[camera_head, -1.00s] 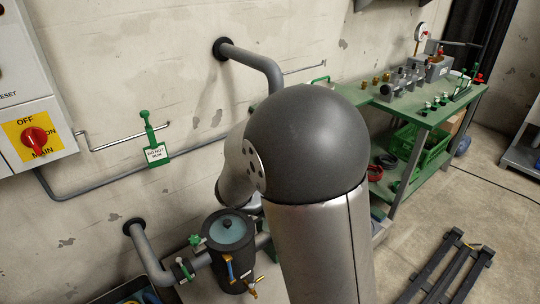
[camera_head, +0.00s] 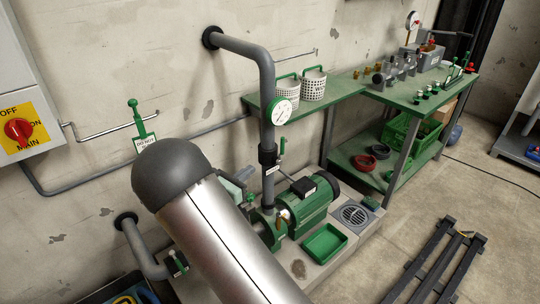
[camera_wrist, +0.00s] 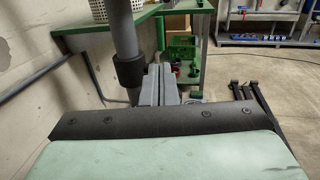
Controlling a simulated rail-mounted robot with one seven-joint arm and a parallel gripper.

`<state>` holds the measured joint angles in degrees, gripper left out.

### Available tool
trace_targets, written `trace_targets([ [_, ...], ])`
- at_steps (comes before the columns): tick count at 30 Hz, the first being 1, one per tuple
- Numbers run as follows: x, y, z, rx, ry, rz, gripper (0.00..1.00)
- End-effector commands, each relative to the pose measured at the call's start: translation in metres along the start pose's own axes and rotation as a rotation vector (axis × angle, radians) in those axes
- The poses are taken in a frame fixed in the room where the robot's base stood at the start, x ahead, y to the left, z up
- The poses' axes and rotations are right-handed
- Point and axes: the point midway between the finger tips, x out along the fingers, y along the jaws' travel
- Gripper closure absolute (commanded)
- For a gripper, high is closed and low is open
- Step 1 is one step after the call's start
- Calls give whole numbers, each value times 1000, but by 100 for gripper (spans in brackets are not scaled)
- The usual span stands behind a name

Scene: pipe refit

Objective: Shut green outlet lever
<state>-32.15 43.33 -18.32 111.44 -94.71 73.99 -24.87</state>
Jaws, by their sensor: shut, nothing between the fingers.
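A small green lever (camera_head: 282,147) stands upright just right of the grey vertical outlet pipe (camera_head: 268,110), near its dark collar, in the head view. An upright green strip (camera_wrist: 160,33) right of the pipe (camera_wrist: 125,35) in the wrist view may be this lever; I cannot tell for sure. My gripper (camera_wrist: 160,72) shows in the wrist view as two grey fingers side by side, shut and empty. It points past the pipe's dark collar, just to its right. In the head view my arm mostly hides the gripper.
A green pump motor (camera_head: 308,207) and green tray (camera_head: 324,243) sit on the plinth below the pipe. A round gauge (camera_head: 281,111) is on the pipe. A green bench (camera_head: 425,108) with perforated baskets (camera_head: 313,85) stands behind. A dark rack (camera_head: 435,262) lies on the floor right.

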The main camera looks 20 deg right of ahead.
Motion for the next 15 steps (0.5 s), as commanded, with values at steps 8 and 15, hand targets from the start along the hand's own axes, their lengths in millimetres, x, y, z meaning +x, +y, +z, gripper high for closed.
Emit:
trace_targets([
  [8,40,-1,0,2,-1,-5,100],
  [15,92,-2,0,2,-1,-5,100],
])
